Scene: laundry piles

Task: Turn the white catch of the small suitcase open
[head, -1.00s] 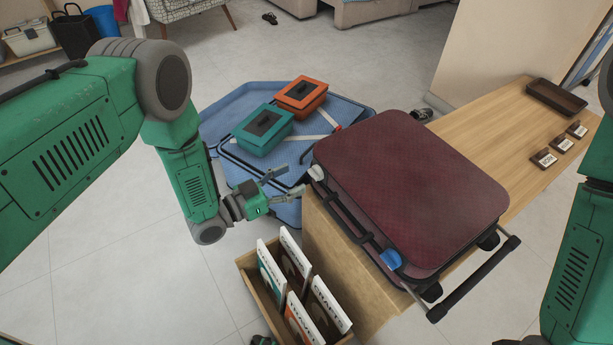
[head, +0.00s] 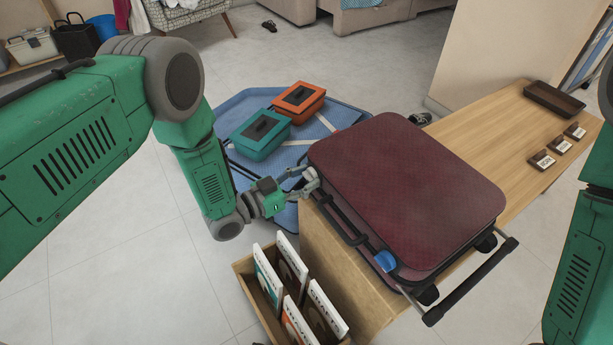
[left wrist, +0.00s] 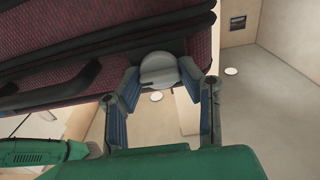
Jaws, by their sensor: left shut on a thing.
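The small maroon suitcase (head: 410,185) lies flat on the wooden bench. Its white catch (left wrist: 158,70) shows in the left wrist view as a pale rounded piece on the suitcase's side. A blue catch (head: 386,261) sits on the same side, nearer the front. My left gripper (head: 309,180) is at the suitcase's far left corner, shut on the white catch. In the left wrist view its two fingers (left wrist: 160,85) stand on either side of the catch. In the head view the fingers mostly hide the white catch. My right gripper is out of view.
An open blue suitcase (head: 240,108) on the floor holds a teal box (head: 261,135) and an orange box (head: 298,98). A wooden crate (head: 262,305) of upright cards stands below my left gripper. The bench (head: 480,125) carries a dark tray (head: 555,99) and small tags.

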